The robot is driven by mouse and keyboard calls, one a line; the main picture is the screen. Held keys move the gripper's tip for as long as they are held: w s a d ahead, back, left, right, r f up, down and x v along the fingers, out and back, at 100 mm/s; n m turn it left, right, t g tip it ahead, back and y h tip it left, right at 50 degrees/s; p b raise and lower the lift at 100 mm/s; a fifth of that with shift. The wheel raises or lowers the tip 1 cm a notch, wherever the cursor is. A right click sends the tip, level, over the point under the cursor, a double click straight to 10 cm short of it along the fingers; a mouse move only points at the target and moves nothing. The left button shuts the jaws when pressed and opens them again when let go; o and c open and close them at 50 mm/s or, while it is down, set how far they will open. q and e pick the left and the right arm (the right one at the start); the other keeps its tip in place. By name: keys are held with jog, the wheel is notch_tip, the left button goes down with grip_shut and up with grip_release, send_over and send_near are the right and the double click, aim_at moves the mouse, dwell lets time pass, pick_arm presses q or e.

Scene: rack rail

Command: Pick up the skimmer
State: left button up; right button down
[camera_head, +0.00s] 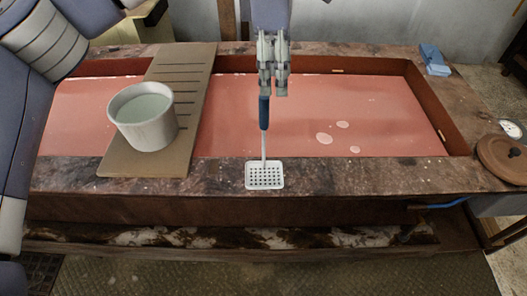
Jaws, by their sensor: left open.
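The skimmer (264,112) has a dark blue handle, a thin pale rod and a white perforated square head (265,175). The head is at the near rim of the vat, and the handle points away from me over the pink liquid. My left gripper (272,92) hangs with its fingers down at the far end of the handle. It is open. Its fingers overlap the handle's end in the picture, so I cannot tell whether they touch it or are around it. My right gripper is not in view.
A wide vat (370,112) of pink liquid has a brown stone rim. A slatted board (190,92) crosses it, with a pale bucket (146,130) on top. A blue folded cloth (433,58) lies at the far right corner. A round brown lid (500,158) and a dial (512,130) are at right.

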aim_at(265, 108)
pick_arm(q)
jog(key=shift+w+a+r+y, duration=0.3)
jog(key=shift+a+r, duration=0.1)
jog(key=shift+a, duration=0.25)
jog(key=shift+a+f, duration=0.15)
jog(key=shift+f, duration=0.15)
notch_tip(265, 108, down, 4)
jog(key=shift+f+p, duration=0.25)
jog(key=shift+p, duration=0.4)
jog(key=shift+w+f+p, duration=0.1)
jog(key=shift+f+p, duration=0.45)
jog(key=f+p, duration=0.1)
jog(key=f, duration=0.2)
jog(key=shift+w+a+f+p, duration=0.15)
jog(key=shift+w+f+p, duration=0.1)
jog(key=shift+p, duration=0.15)
jog(key=shift+f, duration=0.45)
jog(key=shift+c, duration=0.4)
grip_shut()
